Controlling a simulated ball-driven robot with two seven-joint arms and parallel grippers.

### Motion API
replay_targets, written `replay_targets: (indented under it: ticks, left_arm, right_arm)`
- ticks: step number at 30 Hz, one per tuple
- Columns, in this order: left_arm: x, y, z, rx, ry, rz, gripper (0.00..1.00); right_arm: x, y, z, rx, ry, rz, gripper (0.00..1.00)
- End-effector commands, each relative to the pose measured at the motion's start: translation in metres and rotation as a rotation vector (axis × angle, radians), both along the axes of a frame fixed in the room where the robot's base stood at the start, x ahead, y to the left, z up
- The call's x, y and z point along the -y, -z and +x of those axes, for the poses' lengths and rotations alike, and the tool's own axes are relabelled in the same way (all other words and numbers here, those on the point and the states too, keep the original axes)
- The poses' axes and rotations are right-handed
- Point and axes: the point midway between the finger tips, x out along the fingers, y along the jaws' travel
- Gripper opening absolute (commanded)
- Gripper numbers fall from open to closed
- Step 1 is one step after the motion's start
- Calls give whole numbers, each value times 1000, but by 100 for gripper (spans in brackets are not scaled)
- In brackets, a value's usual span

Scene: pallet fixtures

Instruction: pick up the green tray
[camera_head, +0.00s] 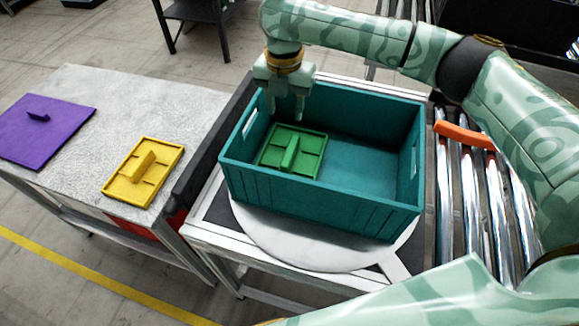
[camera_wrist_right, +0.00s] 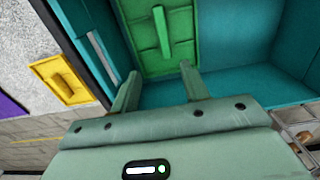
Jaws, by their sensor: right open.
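The green tray (camera_head: 301,157) has a raised handle along its middle and lies flat inside the teal crate (camera_head: 300,194), toward its left side. It also shows in the right wrist view (camera_wrist_right: 150,30), with its handle pointing toward the gripper. My right gripper (camera_head: 287,116) points down over the back left of the crate, above and behind the tray. In the right wrist view its two fingers (camera_wrist_right: 163,80) are apart with nothing between them. The gripper appears apart from the tray. My left gripper is not in view.
A yellow tray (camera_head: 127,184) and a purple tray (camera_head: 62,125) lie on the grey table (camera_head: 120,95) at left. The crate stands on a round plate (camera_head: 300,246). A roller conveyor (camera_head: 468,200) with an orange piece (camera_head: 464,135) lies at right. The crate's right half is empty.

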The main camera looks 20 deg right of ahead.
Motion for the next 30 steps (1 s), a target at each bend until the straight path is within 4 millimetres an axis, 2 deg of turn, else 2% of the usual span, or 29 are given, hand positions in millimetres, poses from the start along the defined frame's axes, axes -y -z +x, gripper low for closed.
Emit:
replay_targets:
  ticks: [5, 12, 15, 23, 30]
  left_arm:
    - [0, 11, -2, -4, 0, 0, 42]
    - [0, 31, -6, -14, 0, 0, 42]
    - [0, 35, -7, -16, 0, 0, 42]
    - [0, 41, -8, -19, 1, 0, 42]
    - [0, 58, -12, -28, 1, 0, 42]
  right_arm:
    - [0, 31, 0, -4, 0, 0, 45]
    - [1, 89, 0, -4, 1, 0, 45]
    - [1, 104, 0, -3, 0, 1, 45]
    - [4, 121, 1, -1, 1, 0, 45]
    - [13, 160, 4, -4, 1, 0, 45]
